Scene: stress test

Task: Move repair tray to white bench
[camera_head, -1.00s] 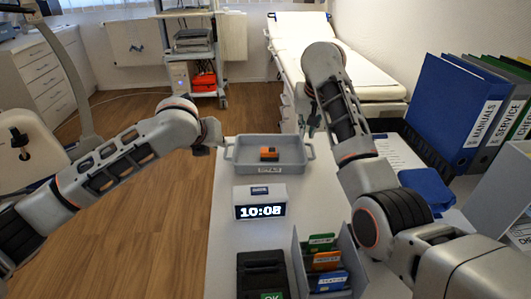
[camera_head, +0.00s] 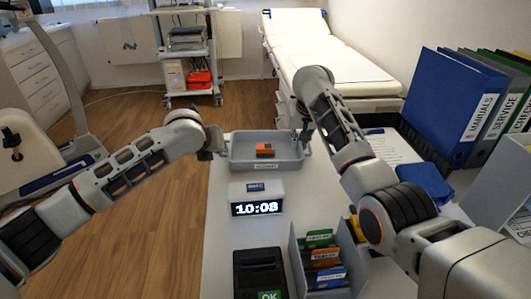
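The repair tray (camera_head: 243,162) is a grey, shallow tray with end handles, standing on the far end of a pale, narrow table (camera_head: 228,232). A small orange-and-dark item (camera_head: 265,150) lies in it. My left gripper (camera_head: 215,147) is at the tray's left handle, seen side-on. My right gripper (camera_head: 304,136) points down at the tray's right handle. Both look close to or touching the handles; whether the fingers are closed on them cannot be told. A long white padded bench (camera_head: 340,52) stands behind, to the right.
A clock reading 10:08 (camera_head: 257,209) stands in front of the tray. Nearer are a dark device marked OK (camera_head: 260,270) and a grey holder with coloured cards (camera_head: 322,262). Blue and grey binders (camera_head: 455,105) stand at right. A cart (camera_head: 190,60) stands behind; wooden floor is open at left.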

